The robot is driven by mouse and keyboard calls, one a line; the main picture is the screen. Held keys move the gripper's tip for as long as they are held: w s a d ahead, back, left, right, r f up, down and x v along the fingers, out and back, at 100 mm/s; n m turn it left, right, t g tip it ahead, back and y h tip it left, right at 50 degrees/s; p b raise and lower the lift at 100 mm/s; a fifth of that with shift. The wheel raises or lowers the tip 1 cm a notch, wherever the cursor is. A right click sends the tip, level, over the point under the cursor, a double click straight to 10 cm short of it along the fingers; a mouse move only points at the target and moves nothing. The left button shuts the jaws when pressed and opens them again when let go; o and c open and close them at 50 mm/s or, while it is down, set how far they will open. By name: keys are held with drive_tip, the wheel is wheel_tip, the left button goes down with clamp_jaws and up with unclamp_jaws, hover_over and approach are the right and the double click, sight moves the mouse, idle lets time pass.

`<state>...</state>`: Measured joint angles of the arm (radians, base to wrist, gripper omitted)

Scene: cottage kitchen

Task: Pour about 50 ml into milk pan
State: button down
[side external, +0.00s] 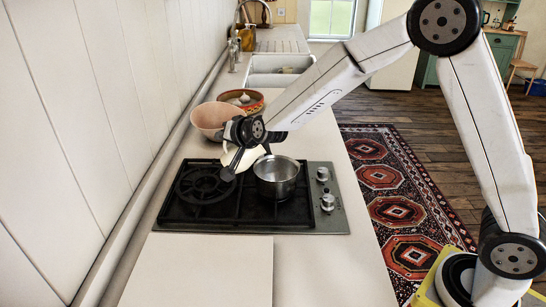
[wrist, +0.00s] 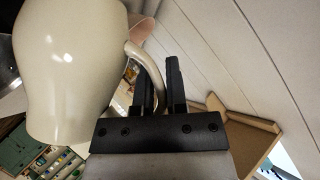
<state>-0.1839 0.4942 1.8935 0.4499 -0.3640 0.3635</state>
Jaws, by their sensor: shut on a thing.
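The milk pan (side external: 277,180), a small steel pan, stands on the right part of the black gas hob (side external: 180,221) in the side view. My gripper (side external: 232,164) is above the hob, just left of and behind the pan. It is shut on the handle of a cream jug (side external: 251,157), which is mostly hidden behind the fingers there. In the wrist view the glossy jug (wrist: 68,75) fills the left side, and its handle runs between the fingers of my gripper (wrist: 160,80). The jug's contents are hidden, and no stream shows.
A pink bowl (side external: 207,117) and a red patterned bowl (side external: 251,104) holding something pale stand behind the hob. The sink (side external: 272,80) lies farther back. A pale board (side external: 205,270) lies in front of the hob. The white panelled wall (side external: 85,120) runs along the left.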

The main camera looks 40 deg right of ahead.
drive_tip(key=shift+s+d+r+m+t, duration=0.1)
drive_tip(key=shift+d+r+m+t, duration=0.2)
drive_tip(key=shift+r, duration=0.3)
drive_tip(key=shift+s+d+r+m+t+y+b, duration=0.25)
drive_tip(key=shift+d+r+m+t+y+b, duration=0.1)
drive_tip(key=shift+d+r+m+t+y, duration=0.2)
idle(1.9)
drive_tip(key=shift+a, duration=0.15)
drive_tip(key=shift+w+a+f+n+g+h, duration=0.25)
drive_tip(key=shift+a+f+n+g+h, duration=0.1)
drive_tip(key=shift+a+f+n+g, duration=0.25)
drive_tip(key=shift+w+a+f+n+g+h, duration=0.1)
drive_tip(key=shift+a+f+n+g+h, duration=0.2)
drive_tip(key=shift+f, duration=0.3)
drive_tip(key=shift+w+a+f+n, duration=0.15)
drive_tip(key=shift+f+n, duration=0.1)
drive_tip(key=shift+f, duration=0.15)
drive_tip(key=shift+a+f+g+h, duration=0.1)
drive_tip(key=shift+f+g+h, duration=0.15)
drive_tip(key=shift+f+h, duration=0.05)
drive_tip(key=shift+a+f+n, duration=0.1)
drive_tip(key=shift+f+n, duration=0.05)
drive_tip(key=shift+n, duration=0.15)
drive_tip(key=shift+w+a+f+n+g+h, duration=0.1)
drive_tip(key=shift+w+a+n+g+h, duration=0.15)
drive_tip(key=shift+a+n+g+h, duration=0.35)
idle(0.4)
